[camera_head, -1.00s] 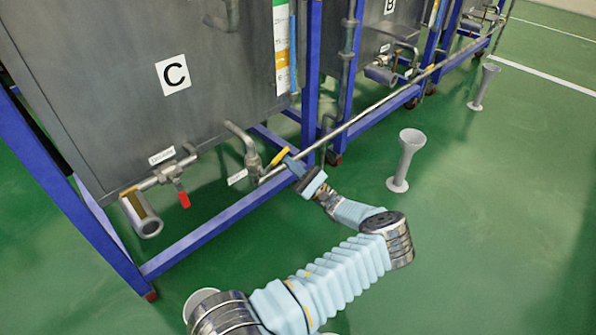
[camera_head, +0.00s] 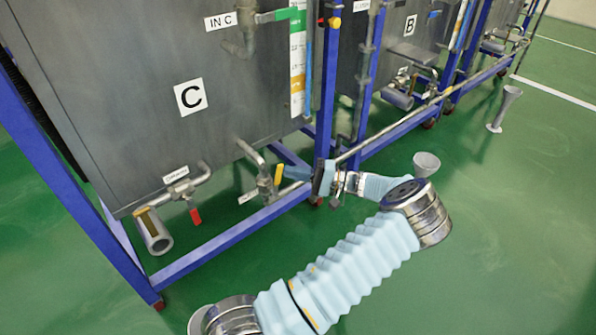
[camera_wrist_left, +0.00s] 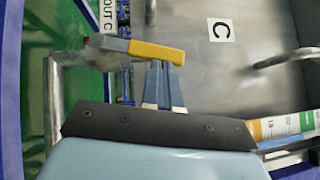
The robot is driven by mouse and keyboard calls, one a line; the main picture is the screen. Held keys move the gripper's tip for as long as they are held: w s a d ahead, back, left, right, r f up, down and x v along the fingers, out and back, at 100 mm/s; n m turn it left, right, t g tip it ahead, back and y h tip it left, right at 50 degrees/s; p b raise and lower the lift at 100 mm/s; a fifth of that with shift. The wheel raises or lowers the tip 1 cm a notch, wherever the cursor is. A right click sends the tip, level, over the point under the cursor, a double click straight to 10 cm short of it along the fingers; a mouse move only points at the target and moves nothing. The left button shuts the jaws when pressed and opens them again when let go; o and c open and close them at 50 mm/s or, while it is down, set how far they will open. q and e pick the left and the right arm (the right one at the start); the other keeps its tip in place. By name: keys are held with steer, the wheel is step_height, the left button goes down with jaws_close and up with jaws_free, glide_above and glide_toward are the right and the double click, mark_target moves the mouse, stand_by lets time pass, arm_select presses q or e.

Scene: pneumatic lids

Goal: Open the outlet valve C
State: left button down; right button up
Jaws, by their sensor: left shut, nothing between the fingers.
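Tank C is the grey tank (camera_head: 240,95) with the "C" label. The outlet valve C has a yellow handle (camera_head: 278,174) at the tank's lower right, on a pipe fitting by the blue frame. In the left wrist view the handle (camera_wrist_left: 157,51) lies across the picture just beyond my fingertips, near the "OUT C" label (camera_wrist_left: 108,18). My left gripper (camera_head: 292,171) is shut and empty, its blue fingers right beside the handle in the head view. The fingers (camera_wrist_left: 163,66) seem to touch the handle; exact contact is unclear. My right gripper is out of view.
A red-handled valve (camera_head: 194,213) with a wide pipe end (camera_head: 154,232) is left of the outlet valve. The blue frame (camera_head: 225,235) runs below. A grey funnel stand (camera_head: 426,162) is partly behind my arm.

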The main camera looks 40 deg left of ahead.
arm_select(q)
steer(key=shift+s+r+n+t+h+p, duration=0.25)
steer(key=shift+s+r+n+h+p, duration=0.1)
steer(key=shift+s+n+h, duration=0.15)
steer(key=shift+s+r+n+t+h+p, duration=0.25)
steer(key=shift+s+n+h+p, duration=0.15)
steer(key=shift+n+h, duration=0.15)
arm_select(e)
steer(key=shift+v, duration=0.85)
arm_select(q)
steer(key=shift+a, duration=0.1)
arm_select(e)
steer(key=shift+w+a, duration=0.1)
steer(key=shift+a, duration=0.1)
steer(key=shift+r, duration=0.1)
